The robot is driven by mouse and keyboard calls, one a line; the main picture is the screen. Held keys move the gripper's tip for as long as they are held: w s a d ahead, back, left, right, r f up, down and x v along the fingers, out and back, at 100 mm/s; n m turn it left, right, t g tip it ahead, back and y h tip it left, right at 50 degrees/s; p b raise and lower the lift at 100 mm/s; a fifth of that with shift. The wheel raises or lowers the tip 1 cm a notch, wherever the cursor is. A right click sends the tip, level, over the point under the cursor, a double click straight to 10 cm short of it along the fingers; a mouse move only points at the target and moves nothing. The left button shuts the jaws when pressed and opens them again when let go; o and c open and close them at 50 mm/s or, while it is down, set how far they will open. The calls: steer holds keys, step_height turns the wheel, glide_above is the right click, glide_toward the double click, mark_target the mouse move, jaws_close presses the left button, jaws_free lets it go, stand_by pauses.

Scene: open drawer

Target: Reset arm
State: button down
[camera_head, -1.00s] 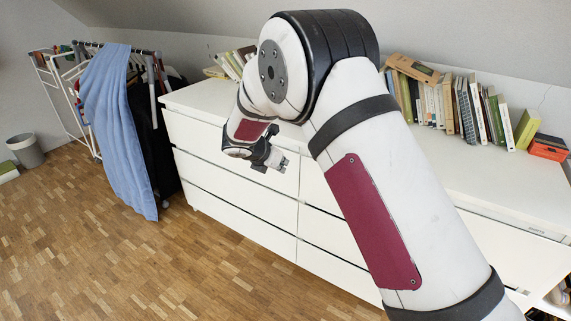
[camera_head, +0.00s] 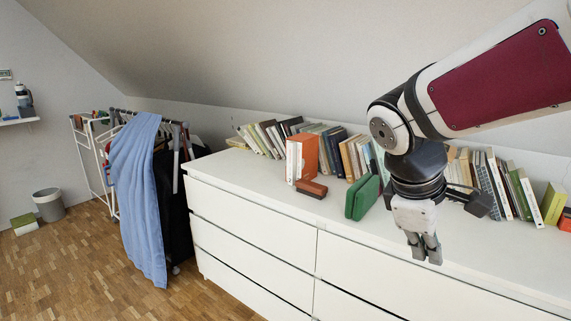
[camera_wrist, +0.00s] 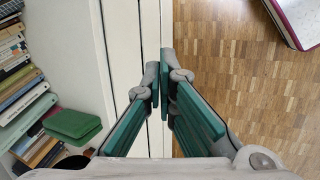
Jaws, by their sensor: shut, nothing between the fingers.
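My gripper (camera_head: 426,250) hangs pointing down in front of the white dresser (camera_head: 262,205), at the height of its upper drawers. Its fingers are shut with nothing between them. My arm reaches in from the right side of the head view, over the dresser top. In the wrist view my gripper (camera_wrist: 163,100) shows from above, over the dresser's front edge (camera_wrist: 140,50). The drawer fronts visible in the head view look closed; the dresser's right end lies outside the picture.
A green box (camera_head: 363,197) and orange books (camera_head: 303,158) stand on the dresser near my gripper, with a row of books (camera_head: 490,185) behind. A drying rack with a blue cloth (camera_head: 138,200) stands left. The wooden floor (camera_head: 75,270) in front is clear.

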steer(key=s+a+f+m+g+y, duration=0.15)
steer(key=s+m, duration=0.35)
steer(key=s, duration=0.7)
steer(key=s+a+f+m+t+y, duration=0.1)
steer(key=s+a+m+y, duration=0.3)
steer(key=s, duration=0.8)
step_height(320, 180, up, 20)
steer(key=d+t+p, duration=0.2)
steer(key=p, duration=1.6)
steer(key=shift+w+f+m+t+h, duration=0.25)
steer(key=shift+w+m+t+h, duration=0.1)
steer(key=shift+m+h, duration=0.1)
steer(key=shift+d, duration=0.1)
